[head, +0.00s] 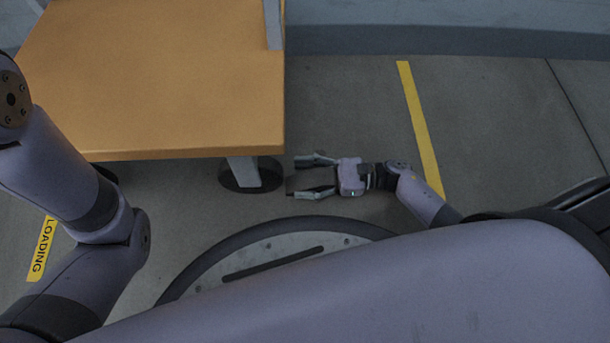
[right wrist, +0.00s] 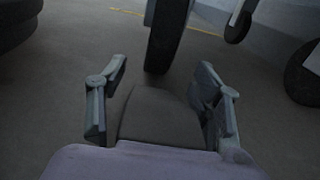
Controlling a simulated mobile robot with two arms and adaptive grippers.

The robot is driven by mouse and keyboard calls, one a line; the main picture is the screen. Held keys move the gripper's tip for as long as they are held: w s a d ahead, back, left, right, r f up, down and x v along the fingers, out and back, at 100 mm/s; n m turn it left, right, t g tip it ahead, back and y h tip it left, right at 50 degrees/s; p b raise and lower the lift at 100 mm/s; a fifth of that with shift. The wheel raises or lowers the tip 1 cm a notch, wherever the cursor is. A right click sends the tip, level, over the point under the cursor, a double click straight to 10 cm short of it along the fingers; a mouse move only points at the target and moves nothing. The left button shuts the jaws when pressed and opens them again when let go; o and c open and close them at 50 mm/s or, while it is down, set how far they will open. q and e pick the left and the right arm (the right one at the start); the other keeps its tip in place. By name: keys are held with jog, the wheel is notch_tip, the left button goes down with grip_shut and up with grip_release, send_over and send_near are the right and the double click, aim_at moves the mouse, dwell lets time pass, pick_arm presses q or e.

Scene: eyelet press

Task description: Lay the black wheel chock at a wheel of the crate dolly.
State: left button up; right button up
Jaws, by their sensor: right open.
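The crate dolly (head: 150,85) has a flat orange-brown deck at the upper left of the head view. A dark wheel (head: 237,182) shows under its near right corner, beside a grey support. The same wheel stands upright at top centre in the right wrist view (right wrist: 166,35). My right gripper (head: 312,176) is open, low by the floor, just right of this wheel. Between its fingers in the right wrist view lies the dark chock (right wrist: 158,112), its far end close to the wheel; whether they touch I cannot tell. My left gripper is out of view.
More dark wheels (right wrist: 303,75) stand at the right of the wrist view. A yellow floor stripe (head: 418,125) runs right of the gripper, and a yellow LOADING mark (head: 42,248) lies at lower left.

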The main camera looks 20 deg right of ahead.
jog(key=shift+d+r, duration=0.1)
jog(key=p+v, duration=0.3)
jog(key=v, duration=0.7)
jog(key=shift+d, duration=0.3)
jog(key=shift+s+d+p, duration=0.3)
jog(key=shift+d, duration=0.3)
